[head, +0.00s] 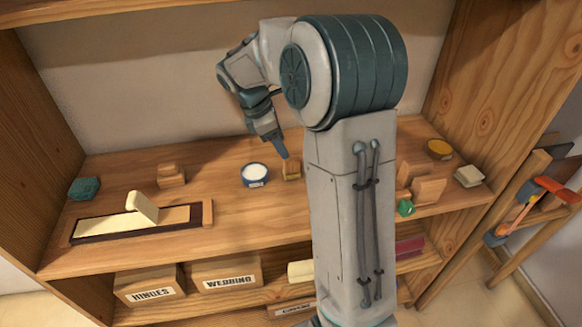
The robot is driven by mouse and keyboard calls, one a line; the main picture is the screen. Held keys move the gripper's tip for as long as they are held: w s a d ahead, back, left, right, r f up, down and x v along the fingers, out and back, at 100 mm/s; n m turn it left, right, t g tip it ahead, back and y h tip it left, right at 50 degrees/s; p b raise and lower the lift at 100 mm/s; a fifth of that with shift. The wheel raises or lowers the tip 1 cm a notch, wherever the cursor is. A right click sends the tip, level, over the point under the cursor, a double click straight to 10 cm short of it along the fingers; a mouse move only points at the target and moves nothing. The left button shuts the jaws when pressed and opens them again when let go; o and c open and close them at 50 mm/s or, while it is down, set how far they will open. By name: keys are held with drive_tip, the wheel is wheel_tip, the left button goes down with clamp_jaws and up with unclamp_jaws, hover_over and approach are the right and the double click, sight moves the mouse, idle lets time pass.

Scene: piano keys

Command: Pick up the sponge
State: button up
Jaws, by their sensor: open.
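No thing here is certain to be the sponge. My arm hides part of the shelf to the right of that block.
A round blue tin (255,175) stands just left of my gripper. Wooden blocks (171,176), a dark-edged tray (207,212) with a pale block (142,206), a green piece (405,208) and a yellow-topped tin (440,149) share the board. Labelled boxes (227,274) stand below.

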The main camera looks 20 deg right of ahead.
sight(291, 158)
drive_tip(key=x, duration=0.7)
drive_tip(key=shift+s+d, duration=0.2)
drive_tip(key=shift+s, duration=0.1)
drive_tip(key=c, duration=1.1)
